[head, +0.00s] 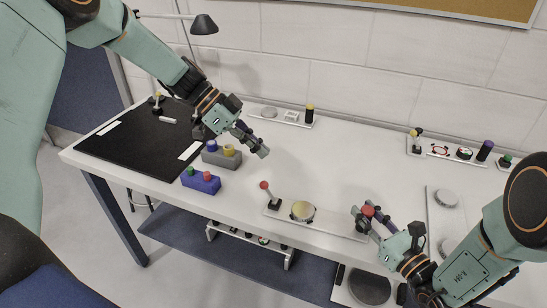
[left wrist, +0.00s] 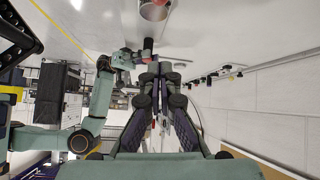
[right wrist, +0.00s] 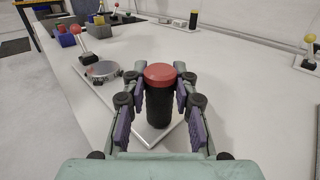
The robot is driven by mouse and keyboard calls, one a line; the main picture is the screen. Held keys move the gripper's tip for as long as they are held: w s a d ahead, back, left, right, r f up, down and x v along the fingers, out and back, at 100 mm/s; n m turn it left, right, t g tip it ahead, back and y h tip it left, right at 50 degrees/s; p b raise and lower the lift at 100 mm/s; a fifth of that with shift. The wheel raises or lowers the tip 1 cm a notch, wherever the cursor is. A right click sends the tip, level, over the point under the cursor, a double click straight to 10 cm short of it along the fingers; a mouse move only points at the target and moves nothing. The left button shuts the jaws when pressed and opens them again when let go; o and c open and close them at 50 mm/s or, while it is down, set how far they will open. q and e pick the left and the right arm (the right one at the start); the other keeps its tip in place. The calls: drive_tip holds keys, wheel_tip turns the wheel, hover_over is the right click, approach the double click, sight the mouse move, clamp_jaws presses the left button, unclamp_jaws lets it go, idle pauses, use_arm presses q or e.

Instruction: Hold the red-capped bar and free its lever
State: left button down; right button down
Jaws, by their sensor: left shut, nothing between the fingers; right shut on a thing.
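The red-capped bar (right wrist: 159,108) is a black upright cylinder with a red cap, at the right end of a pale plate (head: 340,229). My right gripper (head: 366,217) is shut around it. The lever (head: 268,192), a thin stalk with a red ball, leans at the plate's left end; it also shows in the right wrist view (right wrist: 77,38). A round metal disc (head: 302,211) sits between lever and bar. My left gripper (head: 262,152) is shut and empty, above the table behind the lever and apart from it. The bar's foot is partly hidden by the right gripper in the head view.
A blue block (head: 201,184) and a grey block (head: 232,162) with coloured knobs stand left of the plate. A black mat (head: 125,145) covers the table's left end. Other fixtures (head: 455,152) line the back, and a plate with discs (head: 432,205) lies right.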

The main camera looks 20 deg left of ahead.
use_arm(q)
drive_tip(key=shift+a+f+v, duration=0.1)
drive_tip(key=shift+v, duration=0.55)
drive_tip(key=shift+a+f+v, duration=0.1)
drive_tip(key=shift+f+v, duration=0.05)
drive_tip(key=shift+v, duration=0.5)
